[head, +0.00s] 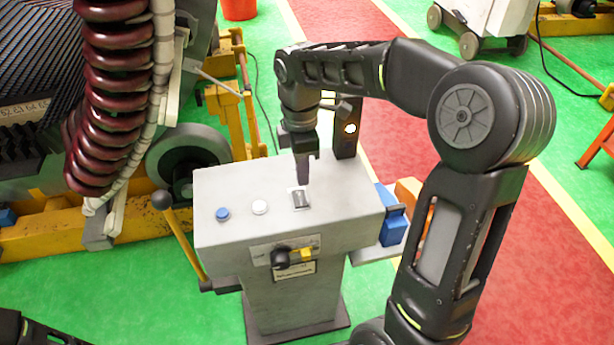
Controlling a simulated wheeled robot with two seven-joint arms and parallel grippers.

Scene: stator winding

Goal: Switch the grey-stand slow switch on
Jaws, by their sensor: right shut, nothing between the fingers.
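The grey stand (340,205) stands in the middle of the head view. Its top has a blue button (223,214), a white button (260,207) and a small dark rocker switch (301,201) in a light frame. Its front has a black knob (281,259) and a yellow part (306,254) beside small labels too blurred to read. My right gripper (303,184) points down, shut and empty, with its tip at the rocker switch and hiding part of it. I cannot tell whether it touches, or which way the switch is set. My left gripper is out of view.
A lever with a black ball (161,200) rises at the stand's left. A large machine with dark red coils (112,90) is at the upper left. A blue box (392,222) sits at the stand's right side. Green floor (180,300) is open at the front left.

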